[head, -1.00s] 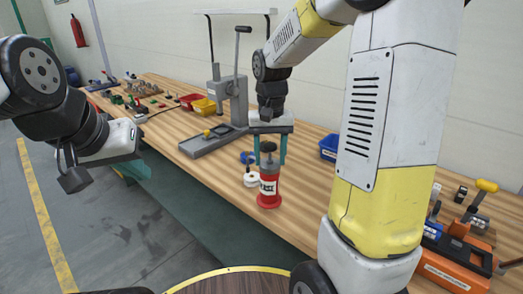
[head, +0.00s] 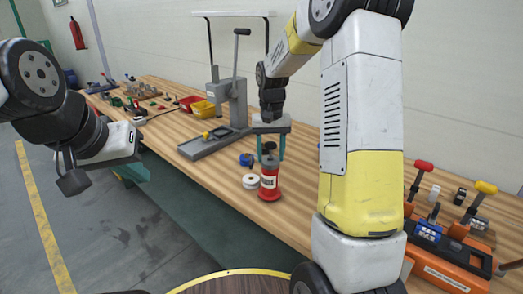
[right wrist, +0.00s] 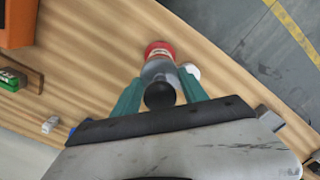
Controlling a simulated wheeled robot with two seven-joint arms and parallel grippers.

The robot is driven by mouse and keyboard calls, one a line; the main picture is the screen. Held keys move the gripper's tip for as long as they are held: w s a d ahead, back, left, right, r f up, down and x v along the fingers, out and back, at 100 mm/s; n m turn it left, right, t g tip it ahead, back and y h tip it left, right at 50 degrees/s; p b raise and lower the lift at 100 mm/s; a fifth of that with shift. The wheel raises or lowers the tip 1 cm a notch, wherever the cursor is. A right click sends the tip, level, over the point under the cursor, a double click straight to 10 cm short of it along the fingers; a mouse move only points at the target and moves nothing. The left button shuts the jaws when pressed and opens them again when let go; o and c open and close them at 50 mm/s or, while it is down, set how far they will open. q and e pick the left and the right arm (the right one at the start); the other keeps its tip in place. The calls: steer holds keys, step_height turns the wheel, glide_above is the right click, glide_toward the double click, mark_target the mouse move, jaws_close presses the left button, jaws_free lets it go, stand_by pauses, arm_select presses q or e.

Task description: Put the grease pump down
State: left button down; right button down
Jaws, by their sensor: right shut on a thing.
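The grease pump (head: 269,180) is a red cylinder with a pale label, a grey upper part and a black knob. It is upright over the wooden bench top; I cannot tell whether its base touches the wood. My right gripper (head: 270,154) has its teal fingers around its grey upper part. In the right wrist view the pump's red base (right wrist: 160,49) shows beyond the black knob, between the fingers (right wrist: 161,94). My left gripper (head: 134,172) hangs at the left, off the bench's front edge, away from the pump; its finger gap is unclear.
A white roll (head: 250,182) and a blue part (head: 246,160) lie close left of the pump. A grey lever press (head: 229,100) stands behind, with yellow (head: 204,109) and red bins. Bare wood shows in front of the pump.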

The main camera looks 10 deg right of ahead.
steer(key=shift+f, duration=0.3)
steer(key=c, duration=0.6)
jaws_free()
steer(key=shift+f, duration=0.2)
steer(key=shift+r, duration=0.1)
step_height(320, 180, up, 12)
steer(key=shift+f, duration=0.1)
steer(key=s+r+n+t+y, duration=0.1)
steer(key=s+r+t, duration=0.3)
steer(key=s, duration=0.7)
steer(key=shift+s+a+f+n+t+y, duration=0.2)
steer(key=shift+s+a+t, duration=0.15)
steer(key=shift+s, duration=1.85)
steer(key=shift+s+a+f+n+t+y, duration=0.2)
steer(key=shift+s+a+t, duration=0.2)
steer(key=shift+s, duration=1.85)
steer(key=shift+s+a+f+n+t+y, duration=0.1)
steer(key=shift+s+a+f+t+y, duration=0.2)
steer(key=shift+s, duration=1.9)
